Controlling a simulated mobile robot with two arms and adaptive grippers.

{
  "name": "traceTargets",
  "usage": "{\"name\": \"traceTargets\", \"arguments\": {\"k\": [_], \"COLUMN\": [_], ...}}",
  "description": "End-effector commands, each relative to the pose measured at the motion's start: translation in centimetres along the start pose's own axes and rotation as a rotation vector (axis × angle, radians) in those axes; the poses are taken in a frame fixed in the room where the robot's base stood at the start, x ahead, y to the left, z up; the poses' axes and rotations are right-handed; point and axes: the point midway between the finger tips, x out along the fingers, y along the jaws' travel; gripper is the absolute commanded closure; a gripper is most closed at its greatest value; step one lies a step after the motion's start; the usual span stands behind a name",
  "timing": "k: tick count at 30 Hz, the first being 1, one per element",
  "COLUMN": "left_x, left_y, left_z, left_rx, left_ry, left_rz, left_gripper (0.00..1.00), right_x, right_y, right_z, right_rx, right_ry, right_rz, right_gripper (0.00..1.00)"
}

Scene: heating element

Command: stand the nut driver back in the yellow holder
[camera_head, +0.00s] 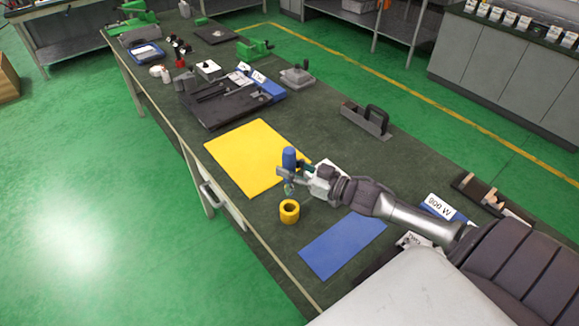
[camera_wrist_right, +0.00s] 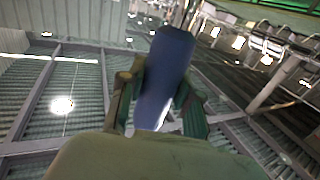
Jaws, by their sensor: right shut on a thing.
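The nut driver (camera_head: 289,158) has a blue handle and stands roughly upright in my right gripper (camera_head: 290,174). Its lower end is small and hard to make out in the head view. In the right wrist view the blue handle (camera_wrist_right: 168,70) lies between the two fingers of my right gripper (camera_wrist_right: 160,100), which is shut on it. The yellow holder (camera_head: 289,211) is a short round ring-shaped piece on the dark green bench top, with an open top. The nut driver is just above and behind the holder in the head view. My left gripper is not in view.
A yellow mat (camera_head: 250,158) lies behind the holder, and a blue mat (camera_head: 342,246) lies to its right. A dark toolbox with a handle (camera_head: 366,121) stands farther back. A black tray (camera_head: 225,104) lies beyond the yellow mat. The bench's front edge is close to the holder.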

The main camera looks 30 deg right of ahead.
Motion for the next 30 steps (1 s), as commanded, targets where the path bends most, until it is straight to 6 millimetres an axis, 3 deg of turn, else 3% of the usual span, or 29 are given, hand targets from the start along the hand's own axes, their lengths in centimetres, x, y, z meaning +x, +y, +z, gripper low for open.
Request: {"name": "traceTargets", "arguments": {"k": [6, 21, 30], "left_x": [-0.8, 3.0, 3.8], "left_y": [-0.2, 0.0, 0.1], "left_z": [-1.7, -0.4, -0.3], "left_rx": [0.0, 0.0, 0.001], "left_ry": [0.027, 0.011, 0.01], "left_rz": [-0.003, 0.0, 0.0], "left_gripper": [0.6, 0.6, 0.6], "right_x": [0.0, 0.0, 0.0], "right_y": [0.0, 0.0, 0.0], "right_z": [-0.4, 4.4, 5.6], "right_rx": [-0.002, -0.002, -0.001], "right_ry": [0.001, 0.002, 0.002], "right_rz": [0.002, 0.002, 0.002], "right_gripper": [1.0, 1.0, 1.0]}}
